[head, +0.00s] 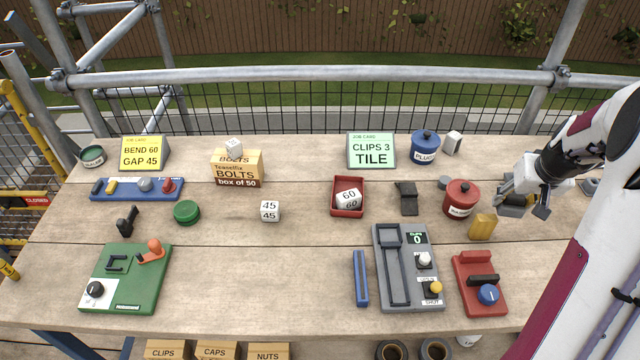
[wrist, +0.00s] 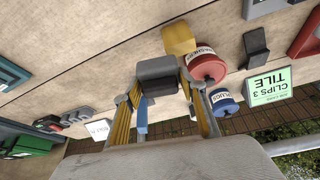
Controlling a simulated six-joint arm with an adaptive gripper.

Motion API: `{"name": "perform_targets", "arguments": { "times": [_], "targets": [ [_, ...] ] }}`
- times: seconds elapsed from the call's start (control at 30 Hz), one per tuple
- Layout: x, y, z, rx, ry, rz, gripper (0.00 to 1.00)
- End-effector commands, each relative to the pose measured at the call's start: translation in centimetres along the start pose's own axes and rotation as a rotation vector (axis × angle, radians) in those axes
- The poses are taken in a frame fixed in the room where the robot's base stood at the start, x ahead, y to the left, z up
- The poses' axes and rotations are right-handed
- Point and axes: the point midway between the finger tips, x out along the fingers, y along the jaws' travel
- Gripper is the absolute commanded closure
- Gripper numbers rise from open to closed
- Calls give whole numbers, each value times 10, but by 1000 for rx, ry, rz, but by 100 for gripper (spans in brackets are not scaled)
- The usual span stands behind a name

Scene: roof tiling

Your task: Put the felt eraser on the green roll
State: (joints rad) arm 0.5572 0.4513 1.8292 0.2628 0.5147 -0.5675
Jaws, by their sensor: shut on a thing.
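The felt eraser appears to be the dark grey block (wrist: 158,76) between the fingers of my gripper (wrist: 163,98) in the wrist view. My gripper is shut on it. In the head view my gripper (head: 522,199) is at the right side of the bench, right of the red tub and the yellow block; the eraser is small and partly hidden by the fingers there. The green roll (head: 187,212) lies flat on the left half of the bench, with nothing on top, far from my gripper. I cannot make it out in the wrist view.
Near my gripper are a yellow block (head: 482,226), a red tub (head: 461,199) and a blue tub (head: 424,147). A red tray (head: 334,208) holding a white cube, another white cube (head: 270,211) and a bolts box (head: 236,168) stand between gripper and roll.

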Motion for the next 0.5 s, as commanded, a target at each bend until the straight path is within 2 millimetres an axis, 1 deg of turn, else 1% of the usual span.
{"name": "perform_targets", "arguments": {
  "times": [0.03, 0.1, 0.5],
  "targets": [
    [0, -14, 1, -11, -2, -3, 80],
    [0, -32, 2, -21, -3, -5, 80],
    [-4, -129, 22, -82, -7, -24, 80]
  ]
}}
